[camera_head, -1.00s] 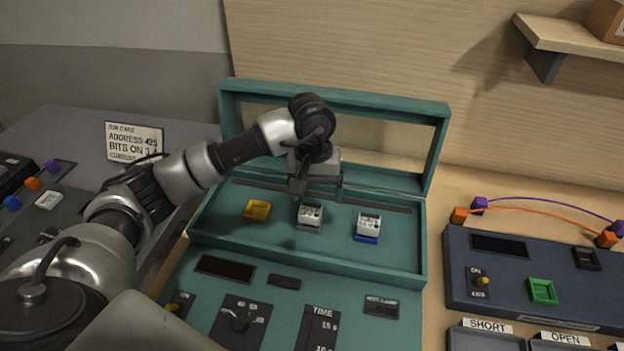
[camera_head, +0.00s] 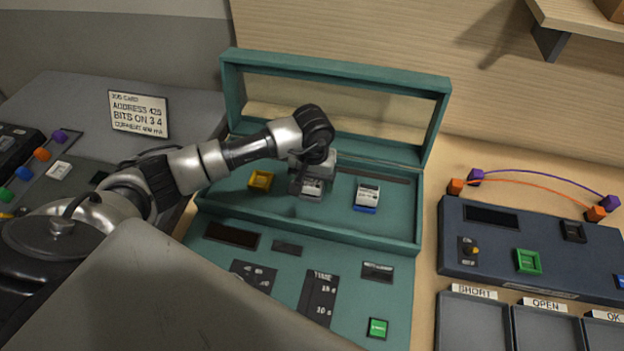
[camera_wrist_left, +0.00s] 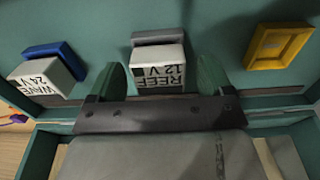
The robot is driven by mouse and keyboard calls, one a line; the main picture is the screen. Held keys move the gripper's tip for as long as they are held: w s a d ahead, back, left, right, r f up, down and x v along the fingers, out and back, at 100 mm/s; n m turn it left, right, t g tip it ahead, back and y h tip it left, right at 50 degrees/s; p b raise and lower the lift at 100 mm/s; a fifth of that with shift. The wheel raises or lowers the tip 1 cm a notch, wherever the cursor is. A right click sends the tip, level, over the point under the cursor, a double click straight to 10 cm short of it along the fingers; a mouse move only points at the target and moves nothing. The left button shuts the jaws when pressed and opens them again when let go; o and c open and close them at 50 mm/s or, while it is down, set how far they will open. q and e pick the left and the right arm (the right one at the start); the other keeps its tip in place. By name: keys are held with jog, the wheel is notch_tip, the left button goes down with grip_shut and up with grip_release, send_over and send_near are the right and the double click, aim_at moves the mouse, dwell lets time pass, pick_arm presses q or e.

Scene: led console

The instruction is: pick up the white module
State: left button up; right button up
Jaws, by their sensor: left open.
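The module with a light grey-white base and a white block marked "REEF 12 V" stands in the teal case; in the wrist view the module (camera_wrist_left: 158,66) lies between my fingers, and in the head view the module (camera_head: 312,188) is partly hidden by my gripper. My left gripper (camera_head: 314,182) is open above it, with one green-tipped finger on each side; the gripper (camera_wrist_left: 162,78) also shows in the wrist view. Gaps show beside the block. A blue-based module (camera_head: 367,197) marked "WAVE 24 V" stands to its right. An empty yellow holder (camera_head: 261,181) is to its left.
The teal case (camera_head: 236,100) has a raised back frame and front rim around the modules. A dark blue console (camera_head: 540,250) with cables stands at right, behind labelled trays (camera_head: 473,320). A job card (camera_head: 139,115) stands at left.

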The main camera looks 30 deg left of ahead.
pick_arm(q)
jog(key=shift+f, duration=0.35)
jog(key=shift+c, duration=0.5)
jog(key=c, duration=0.9)
jog(key=shift+c, duration=0.2)
